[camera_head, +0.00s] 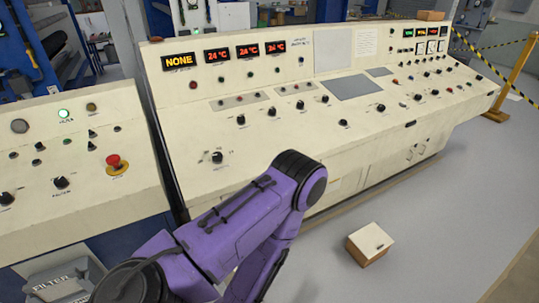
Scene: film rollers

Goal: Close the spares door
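No door marked as spares can be made out. The long cream console (350,150) has cabinet fronts below its sloped panel, with small handles (415,152) toward the right; those fronts look flush and shut. A purple arm of mine rises from the lower left, bends at a black joint in front of the console, and drops back down out of the picture. It hides part of the console's lower left front. Neither of my grippers is in view.
A small wooden box with a pale top (370,243) sits on the grey floor (440,220). A second control desk (75,150) stands at left, above a box marked FILTER (60,280). A yellow post (515,75) with striped tape stands at right. Floor at lower right is mostly clear.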

